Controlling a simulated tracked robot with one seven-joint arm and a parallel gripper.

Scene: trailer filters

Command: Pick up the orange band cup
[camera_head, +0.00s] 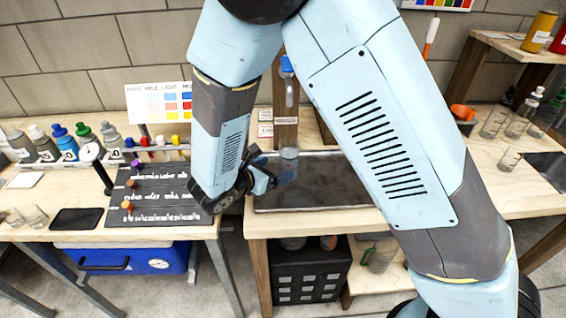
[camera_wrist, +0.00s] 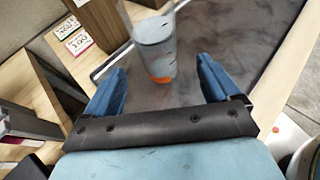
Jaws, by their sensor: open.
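A clear cup with an orange band (camera_wrist: 160,74) near its base stands on the dark tray in the wrist view. Its top runs out of the picture. My gripper is open in the wrist view (camera_wrist: 158,82), with its blue fingers apart on the left and right. The cup is ahead of the fingers, roughly centred between them, and nothing is held. In the head view my gripper (camera_head: 264,177) is low over the left part of the tray, and a clear cup (camera_head: 288,158) shows just beyond it. Its orange band cannot be made out there.
The dark tray (camera_head: 330,196) has a raised rim. A wooden post (camera_head: 286,120) with a blue-capped tube (camera_head: 288,85) rises behind the cup. A dark board with knobs (camera_head: 155,196) lies on the left table. Several clear cups (camera_head: 508,160) stand on the right. A black crate (camera_head: 310,285) is below.

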